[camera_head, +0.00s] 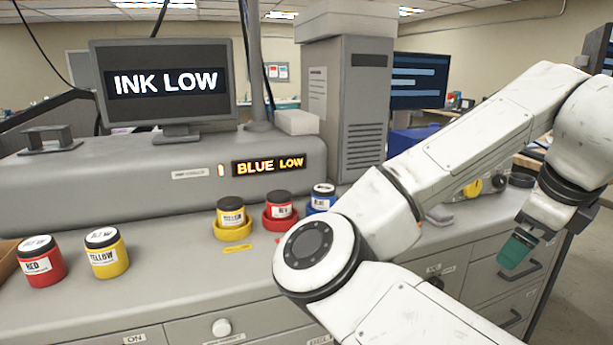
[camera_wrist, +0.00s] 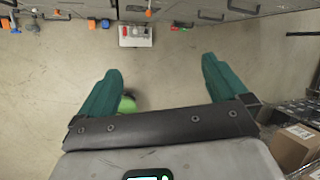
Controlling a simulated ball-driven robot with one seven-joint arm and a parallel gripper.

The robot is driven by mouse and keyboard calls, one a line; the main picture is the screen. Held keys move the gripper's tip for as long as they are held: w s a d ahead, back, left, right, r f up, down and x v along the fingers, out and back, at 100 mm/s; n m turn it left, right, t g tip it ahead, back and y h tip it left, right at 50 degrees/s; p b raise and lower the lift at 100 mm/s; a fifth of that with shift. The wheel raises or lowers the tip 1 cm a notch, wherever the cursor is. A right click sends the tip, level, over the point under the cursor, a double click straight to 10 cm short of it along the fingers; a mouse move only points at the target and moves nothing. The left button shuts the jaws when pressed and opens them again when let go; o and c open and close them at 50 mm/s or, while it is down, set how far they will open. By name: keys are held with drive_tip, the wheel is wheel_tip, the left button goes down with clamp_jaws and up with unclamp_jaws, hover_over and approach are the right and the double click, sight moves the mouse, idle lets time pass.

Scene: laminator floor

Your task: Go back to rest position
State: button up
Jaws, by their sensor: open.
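My arm crosses the right half of the head view, with its elbow in front of the counter. My gripper (camera_head: 517,250) hangs at the right, its green fingers pointing down beside the drawer fronts, clear of the counter top. In the wrist view my gripper (camera_wrist: 160,85) shows two green fingers spread wide with nothing between them. Beyond them is bare floor (camera_wrist: 180,60). A small bright green thing (camera_wrist: 127,104) shows next to the left finger, too hidden to identify.
A red jar (camera_head: 41,265) and a yellow jar (camera_head: 107,255) stand on the counter's left. Yellow (camera_head: 231,220), red (camera_head: 279,212) and blue (camera_head: 322,200) jars stand in matching holders. A monitor (camera_head: 165,85) reads INK LOW; a panel (camera_head: 268,165) reads BLUE LOW. Boxes (camera_wrist: 295,147) stand at right.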

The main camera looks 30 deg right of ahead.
drive_tip(key=w+d+f+n+h, duration=0.1)
drive_tip(key=w+f+n+h, duration=0.35)
drive_tip(key=f+n, duration=0.55)
drive_tip(key=w+a+f+n+y, duration=0.25)
drive_tip(key=a+f+n, duration=0.45)
drive_tip(key=f+n, duration=0.5)
drive_tip(key=s+a+f+n+g+y, duration=0.1)
drive_tip(key=s+a+f+n+y, duration=0.2)
drive_tip(key=s+a+f+n, duration=0.3)
drive_tip(key=s+a+f+n+g+y, duration=0.1)
drive_tip(key=s+a+f+n+y, duration=0.1)
drive_tip(key=s+a+f+n, duration=0.5)
drive_tip(key=s+a+f, duration=0.2)
drive_tip(key=a+f, duration=0.4)
drive_tip(key=f, duration=0.1)
drive_tip(key=shift+f+y, duration=0.35)
drive_tip(key=shift+y, duration=0.05)
drive_tip(key=shift+a, duration=0.1)
drive_tip(key=shift+c, duration=0.5)
